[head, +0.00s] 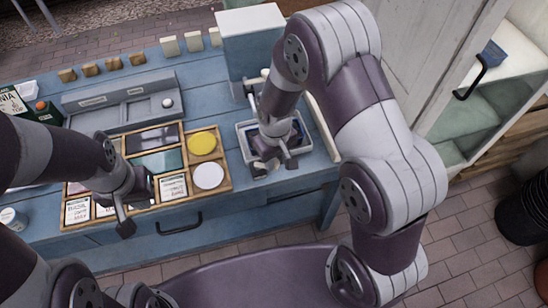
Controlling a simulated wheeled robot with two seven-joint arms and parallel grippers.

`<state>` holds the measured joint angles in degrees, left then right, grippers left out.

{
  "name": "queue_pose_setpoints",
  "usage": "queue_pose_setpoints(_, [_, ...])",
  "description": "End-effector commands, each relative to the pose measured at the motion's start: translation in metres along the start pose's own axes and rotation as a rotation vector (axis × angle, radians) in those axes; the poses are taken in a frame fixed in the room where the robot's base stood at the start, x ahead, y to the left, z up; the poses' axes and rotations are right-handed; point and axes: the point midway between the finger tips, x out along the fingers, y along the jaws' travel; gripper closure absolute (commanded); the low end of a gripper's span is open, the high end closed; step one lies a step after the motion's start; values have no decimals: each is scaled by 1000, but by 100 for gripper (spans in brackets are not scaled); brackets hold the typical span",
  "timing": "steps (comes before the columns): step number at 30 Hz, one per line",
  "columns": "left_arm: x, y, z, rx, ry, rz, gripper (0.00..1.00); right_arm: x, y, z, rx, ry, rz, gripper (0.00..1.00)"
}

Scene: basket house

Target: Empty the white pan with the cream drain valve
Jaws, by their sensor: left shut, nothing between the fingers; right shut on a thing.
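The white pan (307,146) sits on the blue bench top, right of centre, with something dark blue inside. My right arm covers much of it. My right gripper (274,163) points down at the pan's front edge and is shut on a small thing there. That thing is mostly hidden by the fingers; it appears to be the cream drain valve, but I cannot see its shape or whether it is turned. My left gripper (124,222) is shut and empty, near the bench's front edge by the wooden tray.
A wooden compartment tray (222,159) with yellow and white discs and label cards is left of the pan. Several small blocks line the back edge. An open cabinet (470,128) is at right.

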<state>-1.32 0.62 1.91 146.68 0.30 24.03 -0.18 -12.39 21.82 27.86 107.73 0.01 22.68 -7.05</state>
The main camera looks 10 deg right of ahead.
Motion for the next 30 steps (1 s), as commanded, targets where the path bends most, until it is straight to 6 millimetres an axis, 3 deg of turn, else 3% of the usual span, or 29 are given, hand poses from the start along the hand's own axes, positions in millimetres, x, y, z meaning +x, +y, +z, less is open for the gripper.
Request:
queue_pose_setpoints(15, [-18,0,-2,0,0,0,100,-3,10,-16,-376,4,2,100])
queue_pose_setpoints(30, [-21,0,-2,0,0,0,100,-2,12,-22,-496,6,3,100])
